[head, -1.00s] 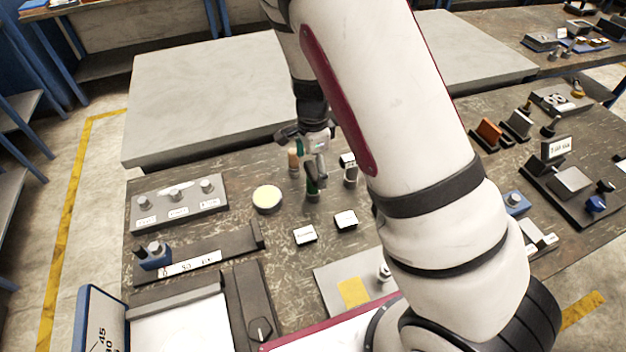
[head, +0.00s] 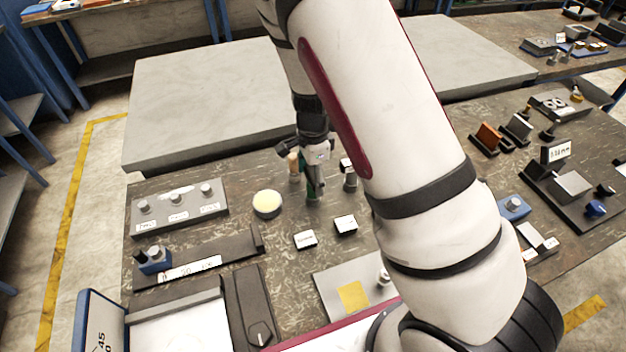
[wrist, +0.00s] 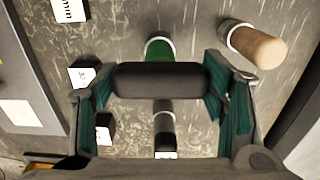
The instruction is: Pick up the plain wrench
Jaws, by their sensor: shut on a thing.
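My gripper (wrist: 165,95) is shut on a dark rounded bar (wrist: 162,80), which lies crosswise between its green-lined fingers. A green tool with a pale collar (wrist: 158,48) stands just behind the bar and is partly hidden by it. I cannot tell whether bar and green part are one piece, or which tool is the plain wrench. A tool with a wooden handle (wrist: 258,46) stands at the upper right, and a dark-handled tool (wrist: 165,118) stands below the bar. In the head view my gripper (head: 308,172) is low among these upright tools.
Small labelled blocks (head: 305,239) lie in front of the tools. A round cream-topped piece (head: 267,204) and a grey plate with knobs (head: 179,206) are to the left. A large grey slab (head: 210,100) is behind. A flat plate with a yellow square (head: 352,296) is in front.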

